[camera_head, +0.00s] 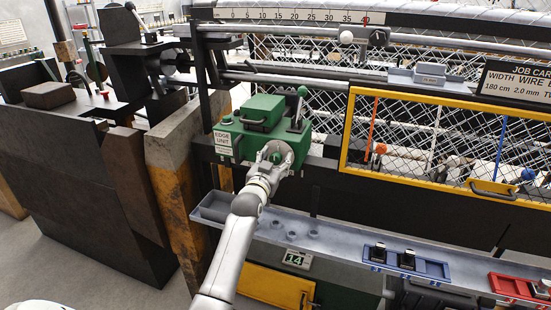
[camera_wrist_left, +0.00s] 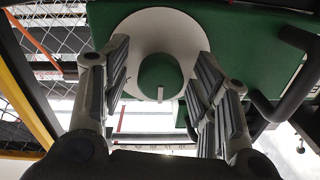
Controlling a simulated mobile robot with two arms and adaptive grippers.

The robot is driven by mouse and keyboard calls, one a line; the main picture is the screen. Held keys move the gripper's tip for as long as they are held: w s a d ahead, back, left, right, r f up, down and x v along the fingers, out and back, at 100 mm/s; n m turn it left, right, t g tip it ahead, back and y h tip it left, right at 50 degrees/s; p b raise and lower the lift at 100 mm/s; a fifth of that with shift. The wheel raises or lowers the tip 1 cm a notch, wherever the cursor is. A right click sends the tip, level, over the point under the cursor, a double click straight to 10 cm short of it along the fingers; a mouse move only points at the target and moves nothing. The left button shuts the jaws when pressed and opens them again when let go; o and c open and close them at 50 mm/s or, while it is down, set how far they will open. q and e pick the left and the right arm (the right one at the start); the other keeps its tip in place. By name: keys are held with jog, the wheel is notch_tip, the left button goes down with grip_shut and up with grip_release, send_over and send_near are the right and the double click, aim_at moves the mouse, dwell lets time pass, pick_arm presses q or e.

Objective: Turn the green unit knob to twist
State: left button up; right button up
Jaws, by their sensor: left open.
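The green edge unit (camera_head: 255,135) is a box with a label reading "EDGE UNIT" on its front left. Its round green knob (camera_wrist_left: 160,76) sits on a pale disc (camera_wrist_left: 150,22) and has a small white pointer mark (camera_wrist_left: 160,94), which points down in the left wrist view. My left gripper (camera_head: 271,160) is at the front of the unit, facing the knob. In the left wrist view my open fingers (camera_wrist_left: 160,62) stand on either side of the knob, with a visible gap on each side. In the head view the gripper partly hides the disc. My right gripper is not in view.
A black lever with a green ball (camera_head: 302,91) rises from the unit's right side. A yellow-framed mesh guard (camera_head: 345,130) stands to the right. Below runs a grey ledge (camera_head: 340,242) with a blue tray (camera_head: 428,265) and a red tray (camera_head: 510,287). A worn post (camera_head: 170,180) stands left.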

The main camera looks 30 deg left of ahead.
pick_arm(q)
jog(key=shift+w+r, duration=0.1)
jog(key=shift+w, duration=0.1)
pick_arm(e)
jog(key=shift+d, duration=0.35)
pick_arm(q)
jog(key=c, duration=1.1)
jog(key=shift+o, duration=0.2)
